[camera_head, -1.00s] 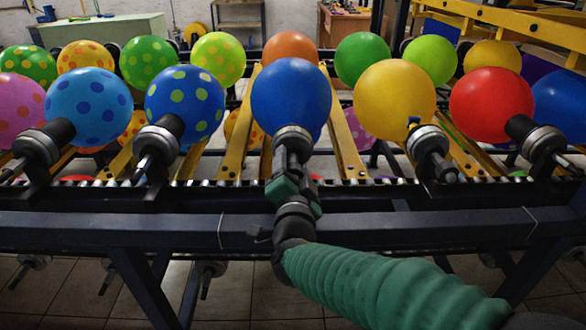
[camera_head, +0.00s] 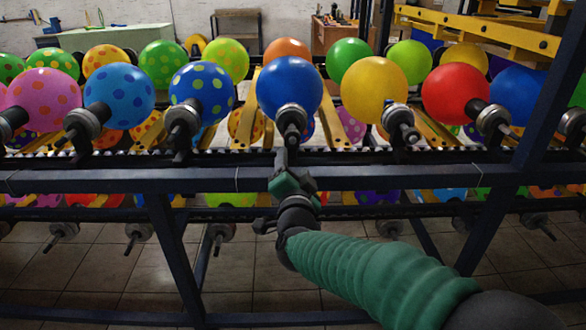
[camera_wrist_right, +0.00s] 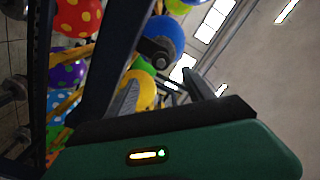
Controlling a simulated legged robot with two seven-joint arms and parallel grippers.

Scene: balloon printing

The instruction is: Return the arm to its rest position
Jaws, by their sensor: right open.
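My right arm comes in from the lower right of the head view, with its green sleeve. My right gripper (camera_head: 283,158) is in front of the rack's dark front rail (camera_head: 400,180), below the plain blue balloon (camera_head: 289,86) and its round metal holder (camera_head: 291,117). In the right wrist view, the two fingers of this gripper (camera_wrist_right: 160,97) stand apart with nothing between them. A blue balloon (camera_wrist_right: 165,36) with its dark holder is beyond the fingers there, apart from them. My left gripper is not in view.
The rack carries rows of balloons on holders, including a yellow one (camera_head: 374,88) and a red one (camera_head: 455,92). A dark slanted post (camera_head: 545,90) stands at the right. Tiled floor (camera_head: 110,270) shows below the rack. A green table (camera_head: 105,37) stands behind.

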